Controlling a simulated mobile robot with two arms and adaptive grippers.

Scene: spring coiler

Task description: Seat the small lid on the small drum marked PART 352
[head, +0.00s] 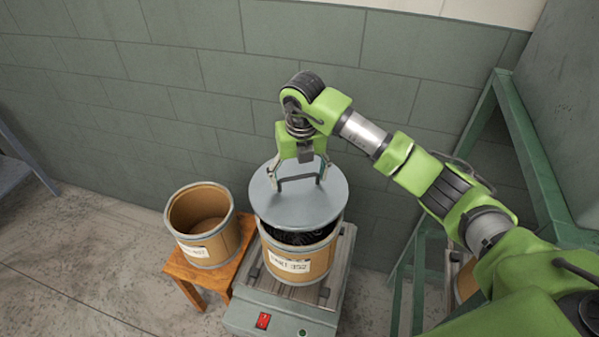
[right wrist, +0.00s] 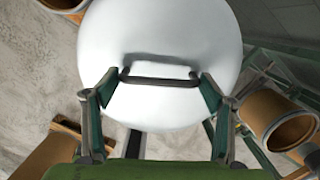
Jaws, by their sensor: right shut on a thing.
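The small lid (head: 270,205) is a round grey disc with a dark bar handle (head: 298,178). My right gripper (head: 302,182) is shut on this handle. In the right wrist view the lid (right wrist: 165,35) looks white, with the handle (right wrist: 160,82) between the fingers (right wrist: 158,82). The small drum (head: 318,263) is tan, and its label reads PART 352. The lid hangs above the drum, apart from its front rim, and hides its back part. Dark coiled contents (head: 300,237) show in the gap between them. My left gripper is not in view.
The PART 352 drum stands on a grey machine base (head: 285,318) with a red switch. An open, empty-looking drum (head: 205,250) stands on a wooden stool (head: 185,272) to its left. A block wall (head: 200,80) is behind. A green frame (head: 525,140) stands at the right.

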